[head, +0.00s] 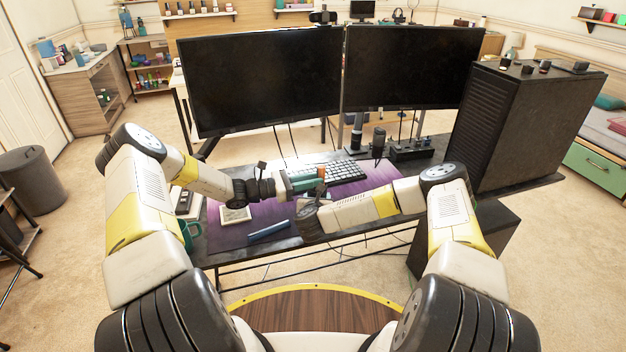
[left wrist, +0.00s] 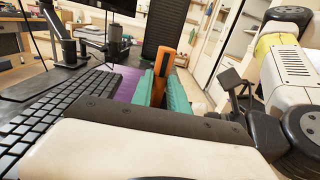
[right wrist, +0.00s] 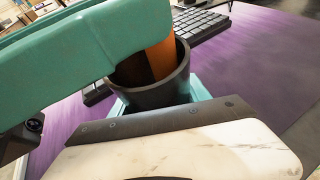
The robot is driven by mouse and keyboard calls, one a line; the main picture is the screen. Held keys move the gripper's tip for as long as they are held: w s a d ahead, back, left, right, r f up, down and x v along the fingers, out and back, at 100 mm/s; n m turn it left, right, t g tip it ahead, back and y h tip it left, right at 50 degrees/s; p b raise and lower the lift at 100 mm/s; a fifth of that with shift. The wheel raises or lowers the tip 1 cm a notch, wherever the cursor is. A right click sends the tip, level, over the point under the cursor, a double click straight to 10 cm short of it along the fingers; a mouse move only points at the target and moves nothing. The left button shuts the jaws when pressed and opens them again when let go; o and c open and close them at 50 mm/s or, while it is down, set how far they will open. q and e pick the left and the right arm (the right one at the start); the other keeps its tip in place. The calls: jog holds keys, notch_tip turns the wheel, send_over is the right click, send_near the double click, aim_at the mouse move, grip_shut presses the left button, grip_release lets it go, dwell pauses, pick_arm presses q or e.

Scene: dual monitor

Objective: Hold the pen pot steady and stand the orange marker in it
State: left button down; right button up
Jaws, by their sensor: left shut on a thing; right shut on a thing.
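The orange marker (right wrist: 160,57) stands roughly upright with its lower end inside the dark round pen pot (right wrist: 180,88). Its upper part also shows in the head view (head: 321,172) and in the left wrist view (left wrist: 164,62). My left gripper (left wrist: 165,88) has teal fingers shut on the marker, above the pot's rim; it also shows in the head view (head: 308,182). My right gripper (right wrist: 155,103) is shut on the pot, its teal fingers on either side. The pot's base is hidden, and I cannot tell whether the marker touches its bottom.
A keyboard (head: 345,172) lies behind the grippers on the purple mat (head: 384,178). Two monitors (head: 262,85) stand at the back, and a black computer tower (head: 520,120) at the right. A blue object (head: 269,230) lies near the front edge, with a green mug (head: 190,232) at the left.

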pick_arm(q)
jog(key=c, duration=1.2)
grip_release()
jog(key=shift+a, duration=0.1)
jog(key=v, duration=1.1)
jog(key=shift+a, duration=0.35)
jog(key=shift+s, duration=0.1)
pick_arm(e)
jog(key=o, duration=1.5)
